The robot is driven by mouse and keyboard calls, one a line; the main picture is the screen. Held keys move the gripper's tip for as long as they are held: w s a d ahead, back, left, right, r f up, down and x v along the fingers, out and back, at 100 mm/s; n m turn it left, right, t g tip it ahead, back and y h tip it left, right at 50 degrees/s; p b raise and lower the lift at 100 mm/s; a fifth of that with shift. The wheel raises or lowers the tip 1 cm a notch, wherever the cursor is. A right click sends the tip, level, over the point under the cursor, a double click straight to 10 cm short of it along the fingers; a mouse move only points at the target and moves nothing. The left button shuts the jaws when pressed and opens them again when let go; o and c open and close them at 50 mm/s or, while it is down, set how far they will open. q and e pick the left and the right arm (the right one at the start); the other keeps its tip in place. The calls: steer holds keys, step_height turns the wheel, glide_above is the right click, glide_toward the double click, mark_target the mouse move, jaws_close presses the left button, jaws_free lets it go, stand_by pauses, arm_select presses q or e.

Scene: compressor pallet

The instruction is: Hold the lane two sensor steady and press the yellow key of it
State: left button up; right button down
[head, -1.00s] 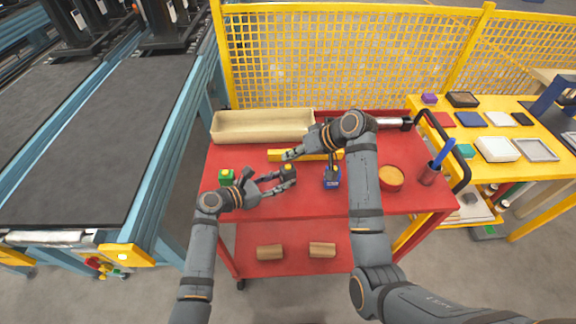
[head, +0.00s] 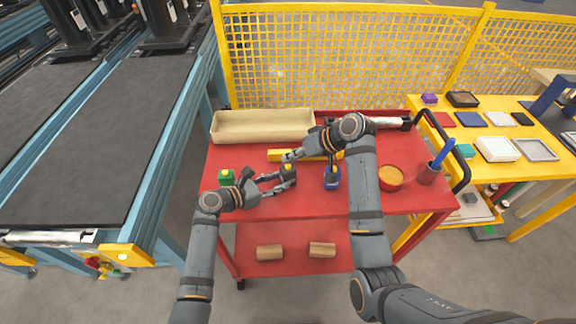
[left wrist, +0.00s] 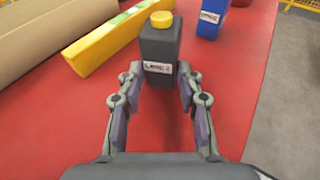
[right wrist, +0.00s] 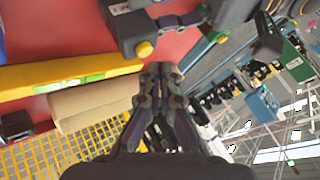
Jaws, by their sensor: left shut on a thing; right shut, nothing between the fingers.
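The lane two sensor (head: 289,178) is a dark grey upright block with a yellow round key on top and a white label. It stands on the red cart top; the label and yellow key (left wrist: 162,19) show in the left wrist view. My left gripper (head: 283,183) is shut on its sides, below the key. My right gripper (head: 289,157) is shut and empty, just behind and above the sensor in the head view. In the right wrist view its closed fingertips (right wrist: 160,68) are apart from the sensor (right wrist: 132,28) and its key (right wrist: 145,48).
A green sensor (head: 227,177) stands left and a blue sensor (head: 332,181) right of the dark one. Behind are a yellow bar (head: 283,155) and a beige tray (head: 262,136). An orange-filled red bowl (head: 391,178) and a red cup (head: 429,174) stand at right.

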mark_target(291, 166)
steer(key=shift+f, duration=0.1)
stand_by(0.5)
steer(key=shift+f, duration=0.35)
steer(key=shift+f, duration=0.45)
stand_by(0.6)
steer(key=shift+r, duration=0.1)
stand_by(1.4)
steer(key=shift+r, duration=0.8)
steer(key=shift+r, duration=2.5)
